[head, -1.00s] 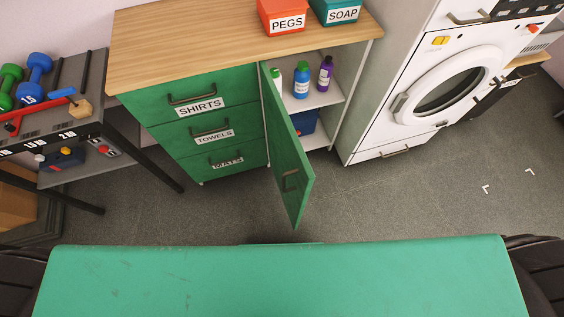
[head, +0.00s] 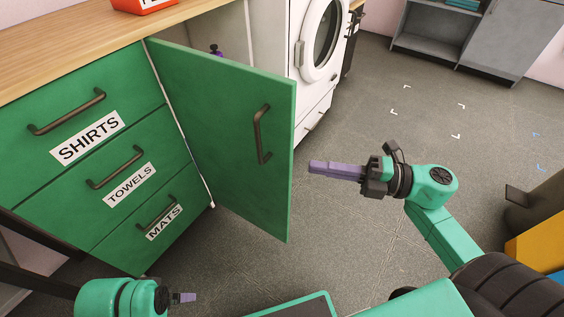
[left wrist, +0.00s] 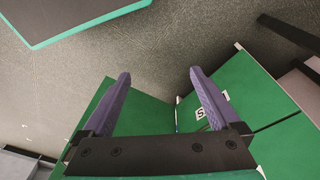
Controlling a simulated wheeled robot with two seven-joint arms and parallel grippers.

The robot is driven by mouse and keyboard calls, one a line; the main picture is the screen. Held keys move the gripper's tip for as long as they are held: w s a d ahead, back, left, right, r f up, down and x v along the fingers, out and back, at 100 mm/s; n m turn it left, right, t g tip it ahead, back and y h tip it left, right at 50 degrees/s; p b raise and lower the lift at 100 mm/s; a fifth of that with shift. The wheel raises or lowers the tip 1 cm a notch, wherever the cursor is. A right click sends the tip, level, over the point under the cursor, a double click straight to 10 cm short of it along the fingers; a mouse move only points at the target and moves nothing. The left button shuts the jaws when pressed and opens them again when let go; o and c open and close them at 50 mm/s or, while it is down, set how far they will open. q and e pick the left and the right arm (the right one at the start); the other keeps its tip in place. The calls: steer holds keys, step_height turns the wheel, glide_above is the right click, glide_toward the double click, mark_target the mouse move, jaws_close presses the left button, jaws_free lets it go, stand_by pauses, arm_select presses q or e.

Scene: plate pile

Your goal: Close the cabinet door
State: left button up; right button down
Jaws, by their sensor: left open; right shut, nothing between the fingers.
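The green cabinet door (head: 225,130) stands open, hinged beside the drawers, with its dark handle (head: 262,135) on the face turned to me. My right gripper (head: 312,167) is shut and empty. It is just right of the door's free edge in the picture, pointing left; I cannot tell whether it touches. My left gripper (head: 190,297) is low at the bottom left, below the MATS drawer. In the left wrist view it is open and empty (left wrist: 158,74), with green cabinet fronts (left wrist: 255,95) beyond its fingers. The door hides most of the cabinet's inside; a purple bottle top (head: 216,50) shows above it.
Drawers labelled SHIRTS (head: 85,140), TOWELS and MATS are shut, left of the door. A wooden top (head: 70,45) with a red box (head: 140,5) is above. A white washer (head: 308,85) stands behind the door. Open grey floor (head: 390,110) lies to the right.

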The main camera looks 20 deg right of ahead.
mark_target(292, 148)
steer(key=w+a, duration=0.1)
steer(key=w, duration=0.1)
steer(key=w+a+b, duration=0.1)
steer(key=w+a, duration=0.2)
steer(key=w, duration=0.1)
steer(key=shift+w+a, duration=0.15)
steer(key=shift+a, duration=0.2)
arm_select(q)
steer(key=w+d+f+t, duration=0.1)
steer(key=w+d+f+t+h, duration=0.1)
steer(key=d, duration=0.1)
steer(key=shift+w+d+f, duration=0.15)
steer(key=shift+w+f, duration=0.2)
steer(key=shift+f, duration=0.05)
arm_select(e)
steer(key=shift+w+d+r, duration=0.1)
steer(key=shift+w+d, duration=0.05)
steer(key=shift+d, duration=0.05)
